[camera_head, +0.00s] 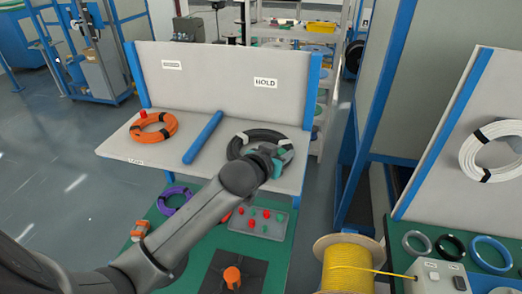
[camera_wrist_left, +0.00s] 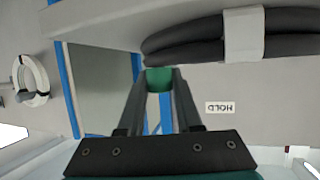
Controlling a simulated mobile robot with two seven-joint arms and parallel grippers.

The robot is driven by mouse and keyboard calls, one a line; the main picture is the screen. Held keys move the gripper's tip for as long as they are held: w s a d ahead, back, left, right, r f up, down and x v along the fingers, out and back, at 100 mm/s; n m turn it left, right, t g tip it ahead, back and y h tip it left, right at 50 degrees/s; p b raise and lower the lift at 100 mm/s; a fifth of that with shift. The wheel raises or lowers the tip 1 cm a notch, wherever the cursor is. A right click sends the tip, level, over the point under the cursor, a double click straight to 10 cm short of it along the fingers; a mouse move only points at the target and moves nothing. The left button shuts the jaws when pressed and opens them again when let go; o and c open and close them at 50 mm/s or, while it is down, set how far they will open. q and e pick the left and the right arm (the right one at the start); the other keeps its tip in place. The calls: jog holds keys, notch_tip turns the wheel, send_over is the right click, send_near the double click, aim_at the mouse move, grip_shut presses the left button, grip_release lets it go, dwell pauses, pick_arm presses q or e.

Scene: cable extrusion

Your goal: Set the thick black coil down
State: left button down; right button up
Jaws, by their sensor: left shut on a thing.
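The thick black coil (camera_head: 267,133) with white tape bands is at the right half of the grey shelf (camera_head: 206,162), in front of the HOLD label (camera_head: 265,83). My left gripper (camera_head: 277,158) is at the coil's right front side and shut on it. In the left wrist view the coil (camera_wrist_left: 190,48) spans the top, with teal fingertips (camera_wrist_left: 159,79) at its edge. The HOLD label (camera_wrist_left: 220,108) appears upside down there. I cannot tell whether the coil rests on the shelf or is just above it. My arm hides part of its front. My right gripper is not in view.
A blue bar (camera_head: 203,138) divides the shelf. An orange coil (camera_head: 153,128) lies left of it. A white coil (camera_head: 490,150) hangs at right.

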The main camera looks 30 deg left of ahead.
pick_arm(q)
jog(key=shift+r, duration=0.15)
notch_tip(320, 180, up, 20)
jog(key=shift+p, duration=0.35)
